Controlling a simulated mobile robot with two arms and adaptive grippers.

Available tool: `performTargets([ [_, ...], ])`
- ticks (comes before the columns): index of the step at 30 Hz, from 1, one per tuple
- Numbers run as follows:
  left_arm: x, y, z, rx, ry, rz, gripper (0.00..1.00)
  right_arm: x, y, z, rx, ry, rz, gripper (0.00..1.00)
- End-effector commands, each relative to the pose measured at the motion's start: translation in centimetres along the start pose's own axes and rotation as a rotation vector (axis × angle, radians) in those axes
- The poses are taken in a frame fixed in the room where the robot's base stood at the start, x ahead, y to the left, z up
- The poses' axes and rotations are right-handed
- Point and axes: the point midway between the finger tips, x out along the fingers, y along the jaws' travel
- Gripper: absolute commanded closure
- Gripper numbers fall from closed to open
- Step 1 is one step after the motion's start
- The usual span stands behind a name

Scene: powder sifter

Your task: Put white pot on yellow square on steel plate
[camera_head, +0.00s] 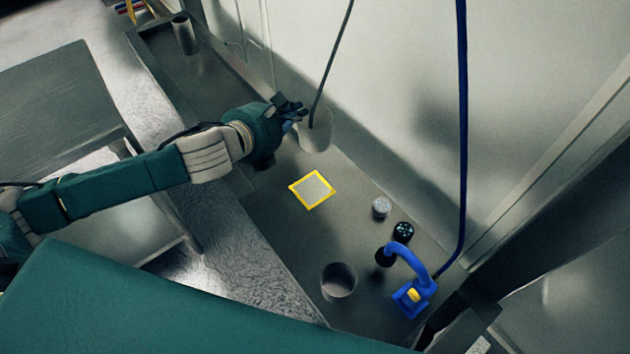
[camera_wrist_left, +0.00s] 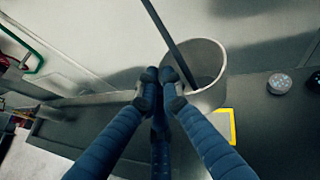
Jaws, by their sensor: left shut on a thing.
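A dark rod stands in or passes behind the pot's mouth. The yellow square (camera_head: 297,191) is an outlined patch on the steel plate (camera_head: 262,218), with nothing on it. Its edge also shows in the wrist view (camera_wrist_left: 233,127). Whether the pot touches the plate I cannot tell. My right gripper is not in view.
Right of the square are a small grey-topped round knob (camera_head: 381,207), a black knob (camera_head: 403,231), a cylindrical cup (camera_head: 338,281) and a blue device (camera_head: 414,293) with a hose. A wall stands behind the plate. Another cylinder (camera_head: 184,35) stands at the far left end.

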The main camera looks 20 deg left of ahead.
Motion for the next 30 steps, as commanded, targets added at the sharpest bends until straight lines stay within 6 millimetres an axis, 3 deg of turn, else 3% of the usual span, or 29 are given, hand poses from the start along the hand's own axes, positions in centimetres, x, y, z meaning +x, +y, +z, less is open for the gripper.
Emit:
performTargets([
  [5,0.9,0.2,-2.3,-0.001,0.007,-0.003,1.00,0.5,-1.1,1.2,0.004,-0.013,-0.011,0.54],
  [9,2.3,0.3,-5.7,-0.003,0.008,-0.003,1.00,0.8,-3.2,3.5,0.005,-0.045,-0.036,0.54],
  [13,3.7,0.3,-9.0,-0.003,0.008,-0.004,1.00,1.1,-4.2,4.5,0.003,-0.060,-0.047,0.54],
  [18,5.4,0.4,-12.6,-0.003,0.005,-0.002,1.00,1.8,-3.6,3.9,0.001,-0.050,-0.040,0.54],
  [24,6.3,0.5,-14.4,0.000,0.001,-0.003,1.00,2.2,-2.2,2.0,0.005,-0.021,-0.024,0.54],
  [30,7.3,0.5,-17.0,-0.002,0.004,-0.003,1.00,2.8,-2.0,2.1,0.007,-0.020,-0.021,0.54],
])
